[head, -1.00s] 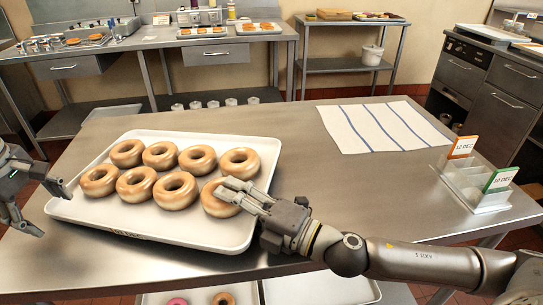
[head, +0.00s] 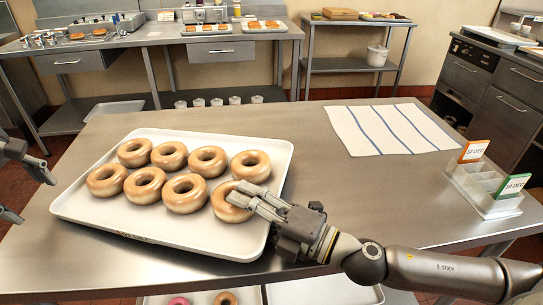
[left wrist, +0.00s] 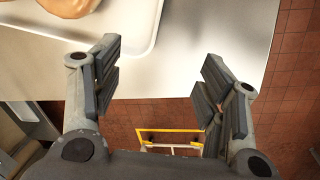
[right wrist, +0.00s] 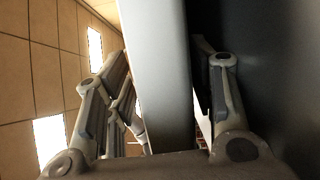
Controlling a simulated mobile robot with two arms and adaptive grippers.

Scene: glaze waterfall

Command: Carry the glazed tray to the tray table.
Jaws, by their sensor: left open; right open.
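The glazed tray (head: 150,224) is a white rimmed tray holding several shiny ring doughnuts (head: 183,194), lying flat on the steel table. My left gripper (head: 32,193) is open, left of the tray and apart from it. In the left wrist view the open left fingers (left wrist: 160,95) are over the table edge and floor, with a tray corner (left wrist: 140,45) at top left. My right gripper (head: 248,203) is open at the tray's right edge, its fingers overlapping the front right doughnut. In the right wrist view a pale slab passes between the fingers (right wrist: 165,95); I cannot tell whether it is tray or table.
A striped cloth (head: 385,130) and a divided holder with date cards (head: 484,190) lie on the table's right side. A side table (head: 355,67) and a counter with smaller trays (head: 207,30) stand behind. I cannot tell which is the tray table. The table middle is clear.

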